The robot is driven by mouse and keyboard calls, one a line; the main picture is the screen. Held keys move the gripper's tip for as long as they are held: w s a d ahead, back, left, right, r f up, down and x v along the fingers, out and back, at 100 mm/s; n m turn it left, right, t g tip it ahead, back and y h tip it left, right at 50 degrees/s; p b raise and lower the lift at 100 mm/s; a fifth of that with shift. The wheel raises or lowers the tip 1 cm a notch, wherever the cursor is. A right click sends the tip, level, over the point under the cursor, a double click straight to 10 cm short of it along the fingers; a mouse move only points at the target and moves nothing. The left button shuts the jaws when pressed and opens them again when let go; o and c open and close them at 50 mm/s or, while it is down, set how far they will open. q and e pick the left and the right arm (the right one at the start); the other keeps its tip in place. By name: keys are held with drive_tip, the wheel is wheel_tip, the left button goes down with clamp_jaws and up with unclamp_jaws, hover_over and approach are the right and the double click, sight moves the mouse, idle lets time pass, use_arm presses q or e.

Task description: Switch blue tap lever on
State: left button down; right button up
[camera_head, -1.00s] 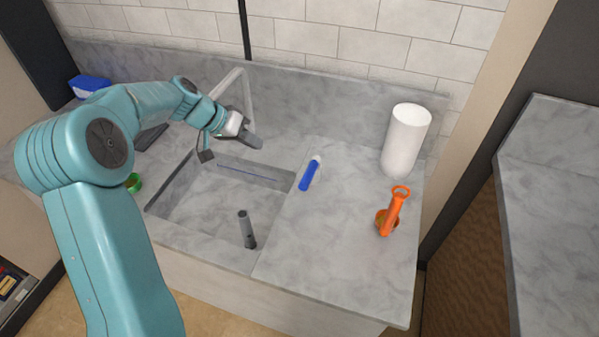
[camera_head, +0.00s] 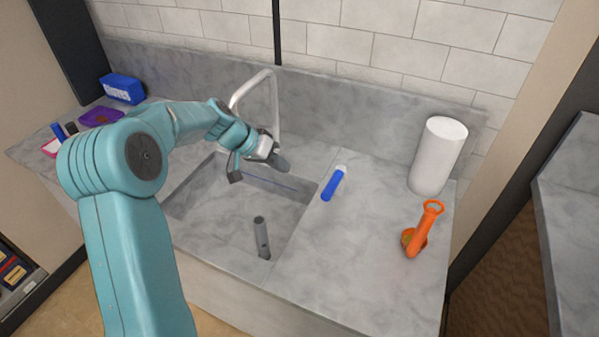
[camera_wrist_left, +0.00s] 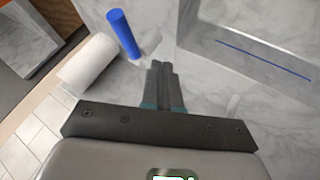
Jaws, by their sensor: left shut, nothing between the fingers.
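The blue tap lever (camera_head: 334,184) lies slanted over the counter just right of the sink, with its pale base at the far end. It also shows in the left wrist view (camera_wrist_left: 123,34), at the upper left, ahead and left of the fingertips. The grey tap spout (camera_head: 274,104) arches behind the sink. My left gripper (camera_head: 282,164) is shut and empty over the back of the sink, in front of the spout and left of the lever, apart from it. Its closed fingers show in the left wrist view (camera_wrist_left: 161,70). My right gripper is not in view.
A blue box (camera_head: 122,88) and a purple tray (camera_head: 101,116) are at the left. The counter around the lever is clear.

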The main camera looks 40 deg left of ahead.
sight(333, 183)
use_arm(q)
drive_tip(key=w+d+f+p, duration=0.2)
drive_tip(key=w+d+f, duration=0.4)
drive_tip(key=d, duration=0.1)
drive_tip(key=shift+p, duration=0.4)
drive_tip(key=shift+f, duration=0.15)
drive_tip(key=shift+s+d, duration=0.1)
drive_tip(key=shift+d, duration=0.05)
